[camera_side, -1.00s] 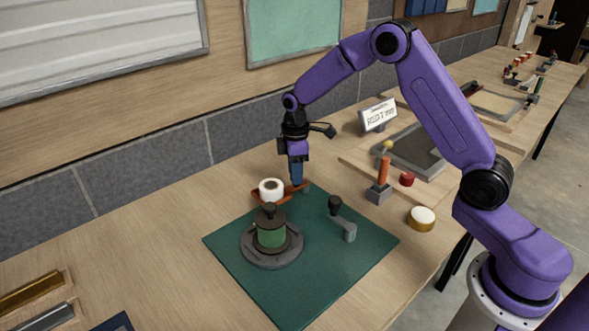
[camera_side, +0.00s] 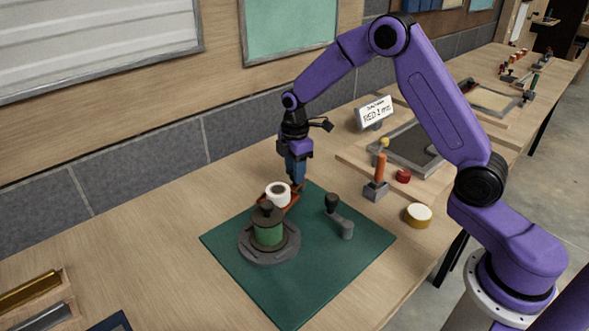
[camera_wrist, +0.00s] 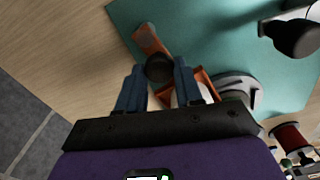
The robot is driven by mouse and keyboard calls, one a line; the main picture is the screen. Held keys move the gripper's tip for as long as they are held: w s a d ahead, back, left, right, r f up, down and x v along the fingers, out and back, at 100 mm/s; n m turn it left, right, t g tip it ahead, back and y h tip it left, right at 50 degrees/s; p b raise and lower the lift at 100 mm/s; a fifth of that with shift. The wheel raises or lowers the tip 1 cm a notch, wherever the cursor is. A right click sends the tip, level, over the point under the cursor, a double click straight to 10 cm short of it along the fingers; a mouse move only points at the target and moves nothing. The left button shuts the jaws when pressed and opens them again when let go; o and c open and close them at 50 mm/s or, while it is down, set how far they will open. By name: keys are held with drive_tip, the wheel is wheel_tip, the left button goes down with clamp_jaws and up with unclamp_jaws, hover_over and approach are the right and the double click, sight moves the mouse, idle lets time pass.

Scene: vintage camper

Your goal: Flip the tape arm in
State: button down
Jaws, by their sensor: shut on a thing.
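The tape arm (camera_side: 290,203) is orange and carries a white tape roll (camera_side: 278,192) at the mat's back-left edge. The roll sits just behind the green spool (camera_side: 268,236) on its round grey base. My gripper (camera_side: 297,184) points down at the arm. In the wrist view its two blue fingers (camera_wrist: 159,82) are on either side of a dark round knob (camera_wrist: 159,67) on the orange arm (camera_wrist: 147,38), closed on it. The roll is mostly hidden behind the right finger there.
A crank with a black knob (camera_side: 333,203) stands on the green mat (camera_side: 290,295), right of the spool. An orange-handled tool (camera_side: 380,170) in a grey block, a red cap (camera_side: 403,176) and a cream-topped round tin (camera_side: 418,214) are further right. The table at left is mostly clear.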

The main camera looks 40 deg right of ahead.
idle(0.4)
drive_tip(key=c, duration=0.7)
unclamp_jaws()
drive_tip(key=shift+c, duration=0.2)
drive_tip(key=shift+r, duration=0.1)
wheel_tip(320, 180, up, 17)
drive_tip(key=shift+r, duration=0.15)
drive_tip(key=s+a+f+m, duration=0.1)
drive_tip(key=s+a, duration=0.3)
drive_tip(key=s, duration=0.5)
drive_tip(key=s+a, duration=0.3)
drive_tip(key=s, duration=0.6)
drive_tip(key=s+d+f+m, duration=0.1)
drive_tip(key=s+d+f, duration=0.1)
drive_tip(key=s, duration=0.7)
drive_tip(key=s+d+f+m, duration=0.1)
drive_tip(key=s+d+f, duration=0.1)
drive_tip(key=s, duration=0.8)
drive_tip(key=shift+d+f, duration=0.4)
drive_tip(key=shift+f, duration=0.05)
